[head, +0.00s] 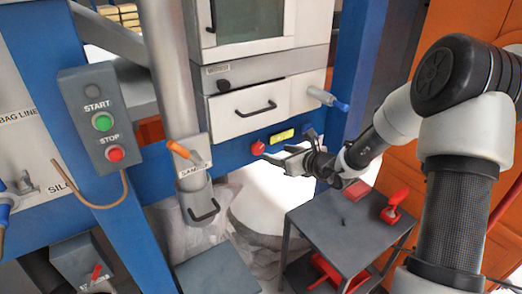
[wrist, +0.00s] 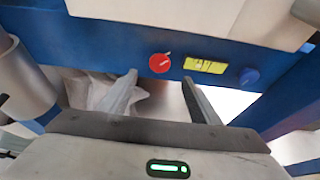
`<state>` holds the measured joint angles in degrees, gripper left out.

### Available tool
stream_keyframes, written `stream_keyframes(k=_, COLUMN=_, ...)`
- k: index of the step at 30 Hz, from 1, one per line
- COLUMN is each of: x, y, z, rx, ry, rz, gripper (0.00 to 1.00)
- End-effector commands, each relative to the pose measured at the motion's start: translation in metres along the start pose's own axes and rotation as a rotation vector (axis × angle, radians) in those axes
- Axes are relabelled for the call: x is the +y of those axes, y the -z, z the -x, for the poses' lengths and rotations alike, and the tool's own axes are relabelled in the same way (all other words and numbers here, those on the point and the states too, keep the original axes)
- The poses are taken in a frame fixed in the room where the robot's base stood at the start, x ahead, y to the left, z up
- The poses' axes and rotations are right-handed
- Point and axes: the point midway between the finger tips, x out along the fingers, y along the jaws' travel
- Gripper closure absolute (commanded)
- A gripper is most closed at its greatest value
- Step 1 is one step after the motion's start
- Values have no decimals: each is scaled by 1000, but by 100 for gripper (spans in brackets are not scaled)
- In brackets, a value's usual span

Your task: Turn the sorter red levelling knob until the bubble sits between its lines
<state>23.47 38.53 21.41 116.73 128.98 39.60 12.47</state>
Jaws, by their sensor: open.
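The red levelling knob (head: 258,147) is on the blue beam of the sorter frame. In the wrist view the red knob (wrist: 159,63) has a pale pointer mark slanting up and right. Right of it is the yellow bubble level (head: 283,135), which also shows in the wrist view (wrist: 205,66) with dark lines; the bubble's exact place is too small to tell. My gripper (head: 285,160) is open and empty, just right of and below the red knob in the head view. In the wrist view my gripper (wrist: 160,78) has its fingertips apart, below the knob, not around it.
A blue knob (wrist: 249,77) sits right of the level. A white drawer (head: 248,108) is above the beam. A sampling pipe with an orange handle (head: 180,149) stands left. A grey cart (head: 345,228) with red items is below my arm. A start/stop box (head: 95,118) is far left.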

Motion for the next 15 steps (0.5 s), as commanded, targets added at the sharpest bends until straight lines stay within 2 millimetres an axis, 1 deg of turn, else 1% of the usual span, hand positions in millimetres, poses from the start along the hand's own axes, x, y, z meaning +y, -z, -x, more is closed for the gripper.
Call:
stream_keyframes(k=1, x=1, y=2, z=-14, rx=0, ry=-3, rz=1, gripper=43)
stream_keyframes(k=9, x=1, y=2, z=-72, rx=0, ry=-2, rz=2, gripper=43)
stream_keyframes(k=15, x=1, y=1, z=-104, rx=0, ry=-2, rz=3, gripper=43)
